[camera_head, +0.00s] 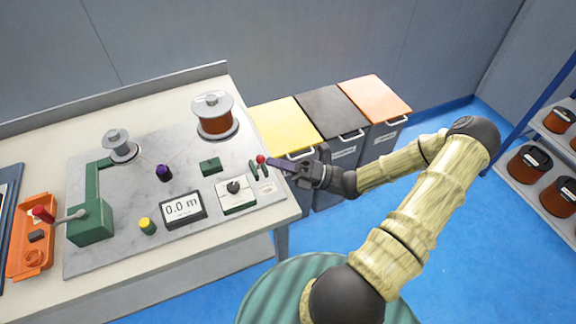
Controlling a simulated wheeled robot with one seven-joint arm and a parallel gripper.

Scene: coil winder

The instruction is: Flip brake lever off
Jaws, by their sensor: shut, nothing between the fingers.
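A small lever with a red ball knob (261,159) stands at the right end of the metal plate, by a small green bracket (253,169); I take it to be the brake lever. Its exact tilt is too small to tell. My gripper (274,162) is shut and empty, reaching in from the right with its fingertips right beside the red knob. Whether they touch the knob cannot be told. The fingers partly cover the area to the right of the lever.
A white dial box (238,195) and a "0.0 m" display (183,208) stand left of the lever. A copper spool (214,117) is behind. A green winder with a crank (90,222) is at far left. Yellow, black and orange-lidded bins (375,95) stand beyond the table.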

